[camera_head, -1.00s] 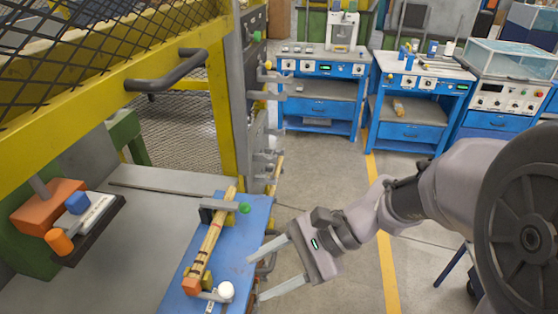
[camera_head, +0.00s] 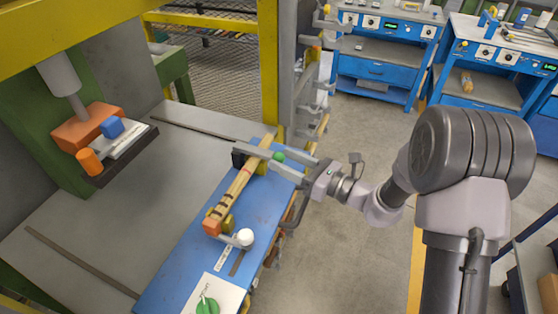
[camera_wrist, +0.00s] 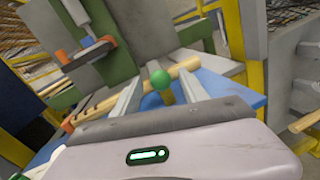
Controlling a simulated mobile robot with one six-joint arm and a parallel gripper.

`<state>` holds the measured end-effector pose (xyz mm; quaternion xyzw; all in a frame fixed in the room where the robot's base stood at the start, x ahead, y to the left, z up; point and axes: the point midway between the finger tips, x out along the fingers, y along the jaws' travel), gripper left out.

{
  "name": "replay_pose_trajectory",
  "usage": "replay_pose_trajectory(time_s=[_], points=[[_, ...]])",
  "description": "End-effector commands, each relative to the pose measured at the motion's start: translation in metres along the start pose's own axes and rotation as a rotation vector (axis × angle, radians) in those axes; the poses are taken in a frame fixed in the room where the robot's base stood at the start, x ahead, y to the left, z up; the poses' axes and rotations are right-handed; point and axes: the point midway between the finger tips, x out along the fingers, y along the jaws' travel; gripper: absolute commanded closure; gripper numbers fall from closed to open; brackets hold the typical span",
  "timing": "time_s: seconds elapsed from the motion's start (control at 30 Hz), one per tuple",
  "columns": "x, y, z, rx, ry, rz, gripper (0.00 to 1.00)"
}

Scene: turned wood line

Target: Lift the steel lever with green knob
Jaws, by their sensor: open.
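The steel lever (camera_head: 252,150) lies across the far end of the wooden rod on the blue table. Its round green knob (camera_head: 278,156) points toward my arm. My gripper (camera_head: 281,158) is open, with a finger on either side of the knob. In the wrist view the green knob (camera_wrist: 160,79) shows between the two spread fingers. I cannot tell whether either finger touches it. The lever's bar is mostly hidden behind the knob there.
The wooden rod (camera_head: 237,190) ends in an orange block, beside a second lever with a white knob (camera_head: 245,237). A green rotary switch (camera_head: 207,305) sits on a panel at the near end. A yellow post (camera_head: 270,70) stands behind. The grey table (camera_head: 110,220) is largely clear.

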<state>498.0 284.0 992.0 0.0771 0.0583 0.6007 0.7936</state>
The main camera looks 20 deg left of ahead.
Motion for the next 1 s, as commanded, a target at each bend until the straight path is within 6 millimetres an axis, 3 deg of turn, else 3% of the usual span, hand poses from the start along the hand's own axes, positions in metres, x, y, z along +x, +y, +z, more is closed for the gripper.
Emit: replay_pose_trajectory(time_s=[0.2,0.47,0.73,1.0], points=[[0.023,0.0,0.0,-0.001,0.0,0.001,0.48],[0.025,0.0,0.001,0.0,0.0,0.0,0.48],[0.025,-0.001,0.001,-0.001,0.0,-0.001,0.98],[0.024,-0.001,0.001,-0.001,0.0,-0.002,1.0]])
